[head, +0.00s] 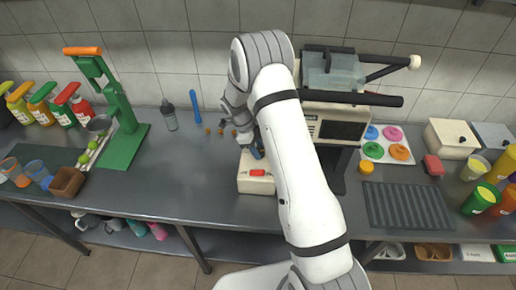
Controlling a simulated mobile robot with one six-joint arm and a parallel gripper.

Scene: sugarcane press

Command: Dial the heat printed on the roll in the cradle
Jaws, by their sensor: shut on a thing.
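A low cream box (256,186) with a red switch (257,172) on its front stands on the counter at the middle. My gripper (254,148) is over the top of this box, pointing down. It appears shut on a small blue part there, mostly hidden by the fingers and arm. Behind my arm stands a larger cream machine (325,128) with a dark front panel, a clear hopper on top and a black handle. I cannot make out a roll, a cradle, a heat dial or any printed number.
A green hand press (120,130) and several sauce bottles stand at left. A grey bottle (169,116) and blue stick (195,106) are at the back. Coloured lids (386,144), a ribbed dark mat (407,209) and cups are at right.

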